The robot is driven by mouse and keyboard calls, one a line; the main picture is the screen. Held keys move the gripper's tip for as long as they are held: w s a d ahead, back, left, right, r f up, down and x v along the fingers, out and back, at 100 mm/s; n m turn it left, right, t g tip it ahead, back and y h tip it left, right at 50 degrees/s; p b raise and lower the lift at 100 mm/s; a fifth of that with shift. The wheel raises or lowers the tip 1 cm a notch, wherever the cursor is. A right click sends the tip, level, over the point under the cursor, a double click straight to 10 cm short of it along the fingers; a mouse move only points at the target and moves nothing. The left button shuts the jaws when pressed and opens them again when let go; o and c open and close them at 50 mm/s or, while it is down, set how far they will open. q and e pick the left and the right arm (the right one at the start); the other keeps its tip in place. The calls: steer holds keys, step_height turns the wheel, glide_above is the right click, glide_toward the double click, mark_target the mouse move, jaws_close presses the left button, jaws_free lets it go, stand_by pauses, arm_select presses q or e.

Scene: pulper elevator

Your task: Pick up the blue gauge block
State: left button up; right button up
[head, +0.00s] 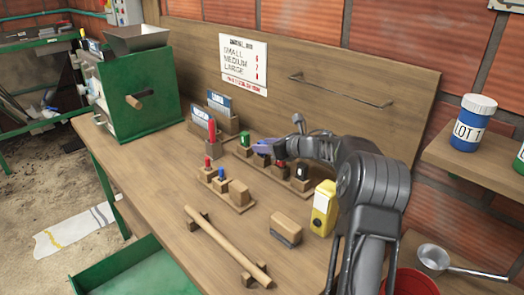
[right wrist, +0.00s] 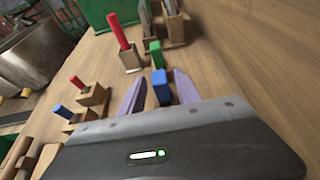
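A blue block (right wrist: 162,88), which I take for the blue gauge block, stands upright between the two purple fingers of my right gripper (right wrist: 160,92) in the right wrist view. The fingers are open, one on each side, with a gap on the left; I cannot tell whether the right finger touches it. In the head view my right gripper (head: 264,146) is over the back row of blocks and mostly hides the blue one. A smaller blue piece (head: 221,173) stands in the front wooden holder and also shows in the right wrist view (right wrist: 63,111). My left gripper is not in view.
A green block (head: 245,138) stands left of the gripper, red (head: 280,164) and black (head: 302,172) ones right. A tall red-handled piece (head: 211,130) rises nearby. The back panel (head: 300,60) bounds the bench.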

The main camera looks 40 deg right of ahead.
jaws_close()
stand_by(0.5)
step_height(320, 180, up, 10)
steer(key=shift+p, duration=0.55)
stand_by(0.4)
